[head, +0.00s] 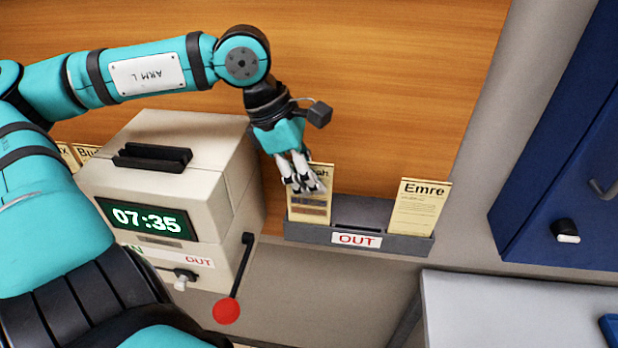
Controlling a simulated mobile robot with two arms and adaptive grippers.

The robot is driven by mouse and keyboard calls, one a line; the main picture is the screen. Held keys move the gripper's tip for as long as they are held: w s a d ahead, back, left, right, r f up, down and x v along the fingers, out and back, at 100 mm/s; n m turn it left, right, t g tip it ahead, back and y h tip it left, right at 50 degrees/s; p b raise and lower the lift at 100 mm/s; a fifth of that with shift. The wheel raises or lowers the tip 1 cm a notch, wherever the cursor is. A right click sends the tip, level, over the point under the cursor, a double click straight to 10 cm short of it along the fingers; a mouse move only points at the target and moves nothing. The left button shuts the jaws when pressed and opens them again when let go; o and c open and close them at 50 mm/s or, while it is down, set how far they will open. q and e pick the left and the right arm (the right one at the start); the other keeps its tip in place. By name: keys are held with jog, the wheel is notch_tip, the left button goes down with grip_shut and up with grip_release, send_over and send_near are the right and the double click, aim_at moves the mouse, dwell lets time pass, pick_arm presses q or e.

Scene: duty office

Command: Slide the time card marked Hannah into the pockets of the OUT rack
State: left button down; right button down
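A cream time card (312,209) stands upright at the left end of the grey OUT rack (300,234). Only the end of its name, "ah", shows; my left gripper hides the rest. My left gripper (304,187) comes down from above, with its pale fingers over the upper left part of this card. Whether the fingers are closed on the card or only in front of it I cannot tell. The card's lower edge is behind the rack's front wall. My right gripper is not in view.
A card marked Emre (420,208) stands at the rack's right end, with a gap between the cards. A beige time clock (160,190) showing 07:35 stands left, its red-knobbed lever (227,310) close to the rack. More cards (86,152) show behind it. A blue cabinet (565,150) is right.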

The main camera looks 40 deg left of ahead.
pick_arm(q)
jog(key=c, duration=1.4)
grip_release()
jog(key=v, duration=1.2)
jog(key=shift+d, duration=0.1)
